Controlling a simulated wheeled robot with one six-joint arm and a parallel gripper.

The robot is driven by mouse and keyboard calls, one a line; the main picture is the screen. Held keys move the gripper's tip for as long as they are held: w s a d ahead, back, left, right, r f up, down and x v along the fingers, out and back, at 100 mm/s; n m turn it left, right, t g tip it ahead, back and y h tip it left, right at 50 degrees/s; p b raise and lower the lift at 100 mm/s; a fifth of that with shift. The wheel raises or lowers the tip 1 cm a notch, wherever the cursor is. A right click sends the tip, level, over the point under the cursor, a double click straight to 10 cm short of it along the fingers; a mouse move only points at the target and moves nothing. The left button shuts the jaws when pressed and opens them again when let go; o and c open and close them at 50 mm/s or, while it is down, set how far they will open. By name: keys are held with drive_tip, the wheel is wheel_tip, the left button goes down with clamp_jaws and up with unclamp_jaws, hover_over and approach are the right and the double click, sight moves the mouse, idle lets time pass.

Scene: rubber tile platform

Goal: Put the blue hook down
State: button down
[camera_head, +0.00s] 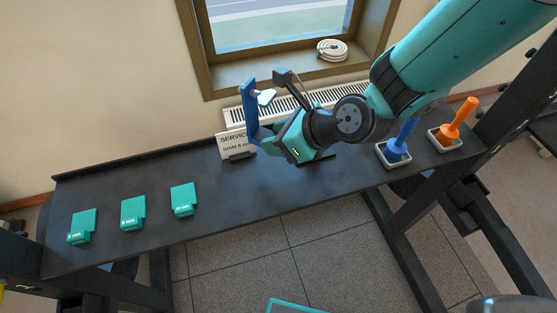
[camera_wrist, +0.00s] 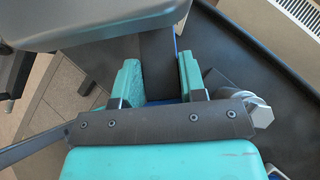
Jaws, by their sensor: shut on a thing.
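The blue hook (camera_head: 248,105) is held upright above the back edge of the dark bench (camera_head: 230,212), in front of the wall and beside the window. My gripper (camera_head: 264,138) is shut on its lower part. In the wrist view, my gripper's teal fingers (camera_wrist: 160,82) stand either side of a dark part with a thin blue edge, and most of the hook is hidden. The hook looks clear of the bench top, though its exact height is hard to tell.
A white sign (camera_head: 233,141) stands on the bench just below the hook. Three teal blocks (camera_head: 133,213) lie to the left. Blue (camera_head: 400,140) and orange (camera_head: 458,119) handled tools stand in trays to the right. The front middle of the bench is clear. A coiled rope (camera_head: 332,49) lies on the windowsill.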

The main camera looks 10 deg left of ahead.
drive_tip(key=shift+f, duration=3.95)
drive_tip(key=shift+f, duration=0.4)
drive_tip(key=shift+f+b, duration=0.2)
drive_tip(key=shift+b, duration=0.15)
drive_tip(key=c, duration=0.7)
unclamp_jaws()
drive_tip(key=shift+f, duration=0.1)
